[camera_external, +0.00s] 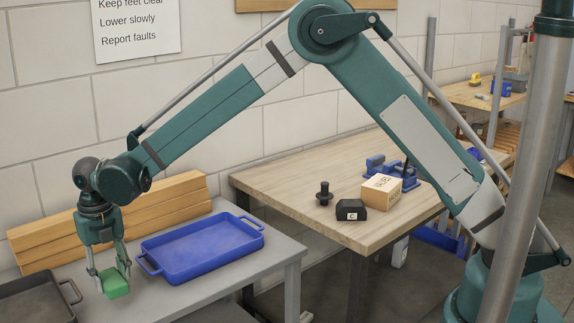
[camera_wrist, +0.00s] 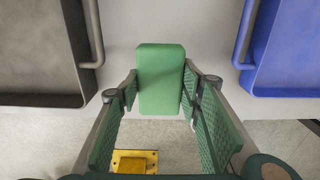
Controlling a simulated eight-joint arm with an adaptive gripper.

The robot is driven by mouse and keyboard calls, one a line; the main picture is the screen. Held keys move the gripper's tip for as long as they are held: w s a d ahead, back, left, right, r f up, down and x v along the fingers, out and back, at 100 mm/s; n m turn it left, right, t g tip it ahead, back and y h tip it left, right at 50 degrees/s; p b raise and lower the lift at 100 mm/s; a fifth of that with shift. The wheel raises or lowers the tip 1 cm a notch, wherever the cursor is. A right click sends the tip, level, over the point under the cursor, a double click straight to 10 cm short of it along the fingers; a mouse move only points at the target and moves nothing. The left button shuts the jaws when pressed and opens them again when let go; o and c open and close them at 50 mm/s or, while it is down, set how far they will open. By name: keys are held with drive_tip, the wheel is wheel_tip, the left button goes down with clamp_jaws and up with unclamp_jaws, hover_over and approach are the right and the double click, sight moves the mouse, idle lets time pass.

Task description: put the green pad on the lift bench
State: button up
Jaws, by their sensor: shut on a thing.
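The green pad (camera_external: 115,284) is a small green block held between the fingers of my gripper (camera_external: 109,270), at the left of the external view. In the wrist view the pad (camera_wrist: 161,80) lies upright between the fingertips of my gripper (camera_wrist: 160,85), which press on both its sides. The gripper points down over the front part of a grey bench (camera_external: 230,281), between a blue tray and a dark tray. I cannot tell whether the pad touches the bench top. No label shows which bench is the lift bench.
The blue tray (camera_external: 203,247) is right of the gripper, and the dark tray (camera_external: 36,302) is left of it. Stacked wooden planks (camera_external: 160,205) stand behind. A wooden table (camera_external: 300,190) at right holds a cardboard box (camera_external: 382,191), a black block (camera_external: 350,210) and a black knob-like part (camera_external: 324,193).

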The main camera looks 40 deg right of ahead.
sight(117, 302)
drive_tip(key=shift+f, duration=0.5)
drive_tip(key=shift+f, duration=1.85)
drive_tip(key=shift+f+b, duration=0.15)
drive_tip(key=shift+b, duration=0.15)
drive_tip(key=o, duration=0.9)
drive_tip(key=shift+c, duration=0.2)
drive_tip(key=shift+o, duration=0.2)
wheel_tip(117, 302, up, 12)
drive_tip(key=shift+r+p, duration=0.15)
drive_tip(key=shift+p, duration=0.55)
